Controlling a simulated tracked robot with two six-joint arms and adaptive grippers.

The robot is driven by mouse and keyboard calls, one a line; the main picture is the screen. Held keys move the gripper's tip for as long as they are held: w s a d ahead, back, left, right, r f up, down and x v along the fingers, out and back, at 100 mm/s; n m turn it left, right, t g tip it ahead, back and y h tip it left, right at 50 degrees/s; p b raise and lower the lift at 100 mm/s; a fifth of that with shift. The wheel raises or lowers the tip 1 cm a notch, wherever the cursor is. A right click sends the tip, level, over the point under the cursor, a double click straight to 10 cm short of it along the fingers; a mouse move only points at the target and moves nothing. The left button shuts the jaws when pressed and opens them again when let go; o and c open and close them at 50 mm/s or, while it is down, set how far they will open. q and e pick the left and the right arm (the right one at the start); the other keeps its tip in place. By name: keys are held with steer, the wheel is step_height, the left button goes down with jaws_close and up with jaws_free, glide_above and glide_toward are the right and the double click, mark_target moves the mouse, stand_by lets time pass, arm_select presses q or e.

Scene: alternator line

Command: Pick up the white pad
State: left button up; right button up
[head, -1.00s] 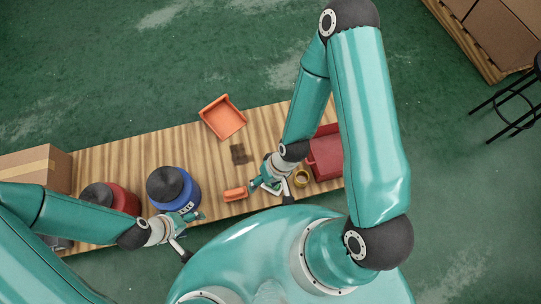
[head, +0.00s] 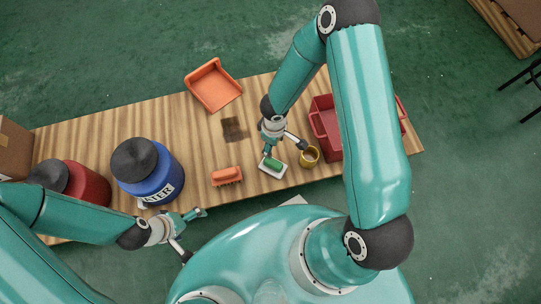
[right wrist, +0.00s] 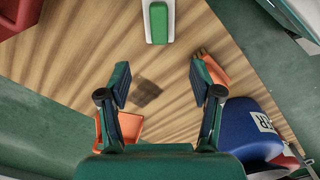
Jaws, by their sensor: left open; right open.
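The white pad (head: 272,169) with a green top lies on the wooden table, left of a yellow cup. It also shows at the top of the right wrist view (right wrist: 157,38), beyond the fingertips. My right gripper (head: 284,148) is open and empty, just behind the pad in the head view. My left gripper (head: 192,235) is open and empty off the table's near edge.
An orange brush (head: 226,176) lies left of the pad and the yellow cup (head: 309,156) right of it. A red bin (head: 324,126), an orange tray (head: 213,86), a blue drum (head: 160,183) and a red drum (head: 90,184) stand on the table (head: 180,115).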

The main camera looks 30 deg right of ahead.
step_height(320, 180, down, 11)
steer(key=b, duration=0.3)
steer(key=shift+r+b, duration=0.15)
steer(key=shift+b, duration=0.25)
steer(key=shift+w+f+b, duration=0.2)
steer(key=shift+f+b, duration=0.7)
steer(key=shift+f, duration=2)
jaws_close()
